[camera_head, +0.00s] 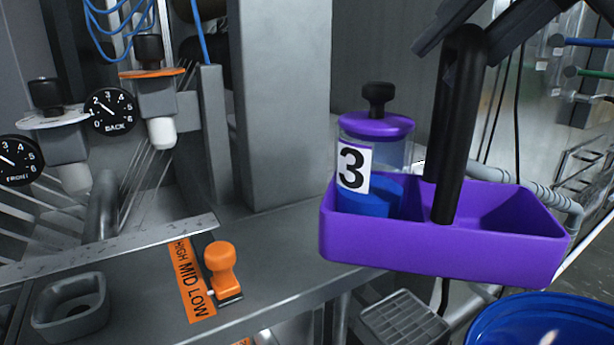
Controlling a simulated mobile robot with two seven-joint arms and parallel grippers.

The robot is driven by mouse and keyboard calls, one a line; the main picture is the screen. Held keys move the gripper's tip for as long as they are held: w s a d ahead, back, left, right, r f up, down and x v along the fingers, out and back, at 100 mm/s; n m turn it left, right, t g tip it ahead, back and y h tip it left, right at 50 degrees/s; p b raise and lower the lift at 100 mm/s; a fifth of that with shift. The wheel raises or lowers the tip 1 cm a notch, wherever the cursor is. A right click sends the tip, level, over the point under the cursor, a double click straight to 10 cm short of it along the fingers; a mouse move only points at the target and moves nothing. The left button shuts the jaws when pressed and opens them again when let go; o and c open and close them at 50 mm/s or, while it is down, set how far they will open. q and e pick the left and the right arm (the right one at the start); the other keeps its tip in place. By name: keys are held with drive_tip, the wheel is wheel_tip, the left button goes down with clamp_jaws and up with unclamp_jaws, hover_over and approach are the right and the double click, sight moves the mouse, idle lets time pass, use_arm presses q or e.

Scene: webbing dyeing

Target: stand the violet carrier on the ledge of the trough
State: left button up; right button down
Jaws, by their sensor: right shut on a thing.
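The violet carrier (450,248) has two compartments and a tall black handle (455,130). A clear jar (372,160) with a violet lid, black knob, a "3" label and blue contents stands in its left compartment. The right compartment looks empty. My right gripper (468,32) is shut on the top of the handle and holds the carrier roughly upright, slightly tilted. The carrier overlaps the right edge of the trough's grey ledge (275,245) in the picture; I cannot tell whether they touch. My left gripper is out of view.
An orange knob (221,262) on a slider beside a HIGH MID LOW strip (190,280) stands on the ledge. A grey post (280,100) rises behind. A grey socket (72,305) is at the lower left. A blue tub (540,322) is at the lower right, below the carrier.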

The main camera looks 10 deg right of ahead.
drive_tip(key=w+a+p, duration=0.1)
drive_tip(key=w+a, duration=0.3)
drive_tip(key=w, duration=0.5)
drive_tip(key=w+a+p, duration=0.2)
drive_tip(key=w+a, duration=0.1)
drive_tip(key=w, duration=0.6)
wheel_tip(320, 180, down, 11)
drive_tip(key=b, duration=0.1)
drive_tip(key=shift+a+f, duration=0.15)
drive_tip(key=shift+a, duration=0.15)
drive_tip(key=shift+w, duration=0.1)
drive_tip(key=c, duration=1.5)
unclamp_jaws()
drive_tip(key=shift+f, duration=0.25)
drive_tip(key=o, duration=0.5)
drive_tip(key=shift+r, duration=0.1)
